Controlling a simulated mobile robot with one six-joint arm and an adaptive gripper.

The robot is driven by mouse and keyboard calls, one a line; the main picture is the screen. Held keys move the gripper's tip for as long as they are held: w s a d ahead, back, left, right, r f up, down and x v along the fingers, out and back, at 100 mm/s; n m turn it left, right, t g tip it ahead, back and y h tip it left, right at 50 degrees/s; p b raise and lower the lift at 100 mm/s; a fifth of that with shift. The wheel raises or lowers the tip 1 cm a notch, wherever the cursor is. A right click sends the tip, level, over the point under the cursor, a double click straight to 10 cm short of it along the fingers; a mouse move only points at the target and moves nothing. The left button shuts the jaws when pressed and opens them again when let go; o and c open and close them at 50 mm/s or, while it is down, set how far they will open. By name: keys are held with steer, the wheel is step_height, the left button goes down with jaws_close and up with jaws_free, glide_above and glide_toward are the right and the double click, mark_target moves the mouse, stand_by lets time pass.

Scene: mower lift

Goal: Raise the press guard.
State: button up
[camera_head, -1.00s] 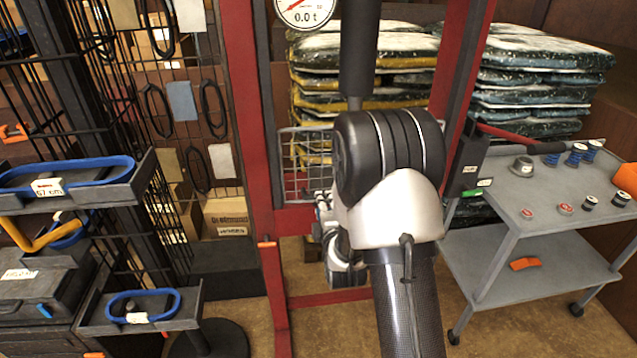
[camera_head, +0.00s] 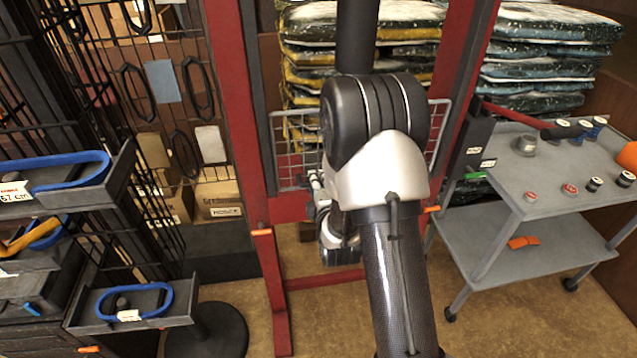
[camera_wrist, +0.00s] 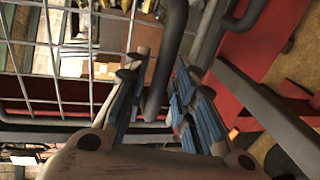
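The press guard (camera_head: 290,150) is a grey wire-mesh panel between the red posts of the press. It sits low, with its lower edge near the red crossbar, and my arm hides its middle. In the wrist view the mesh (camera_wrist: 60,45) fills the left side. My gripper (camera_wrist: 161,65) has two blue-padded fingers spread apart, with a dark grey bar (camera_wrist: 170,40) running between them. The bar looks like the guard's handle, but I cannot tell for certain. Gaps show beside it. In the head view my gripper is mostly hidden behind my arm.
The red press post (camera_head: 240,130) stands left of my arm, with another on the right. A grey cart (camera_head: 540,190) with spools and small parts is at right. A rack with trays (camera_head: 140,312) is at left. Stacked bags (camera_head: 545,60) stand behind the press.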

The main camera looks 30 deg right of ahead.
jaws_close()
stand_by(0.4)
